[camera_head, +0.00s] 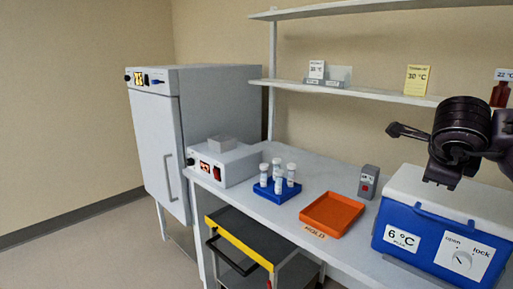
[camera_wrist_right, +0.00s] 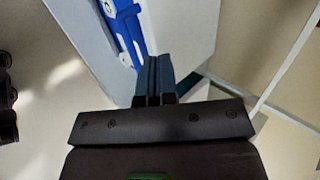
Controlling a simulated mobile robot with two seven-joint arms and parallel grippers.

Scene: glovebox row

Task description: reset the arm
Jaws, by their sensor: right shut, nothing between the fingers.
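My right arm (camera_head: 463,125) is dark and comes in from the right edge in the head view, raised over the cooler box. My right gripper (camera_wrist_right: 155,78) shows in the right wrist view with its two dark fingers together and nothing between them. Beyond the fingertips that view shows a blue and white surface, apparently the cooler. My left gripper and left arm are out of view.
The blue cooler box (camera_head: 412,219) with a light lid stands below my right arm. On the bench are an orange tray (camera_head: 332,213), a blue vial rack (camera_head: 266,194) and a small grey device (camera_head: 368,182). Shelves (camera_head: 382,92) run behind. A cart (camera_head: 238,235) stands below.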

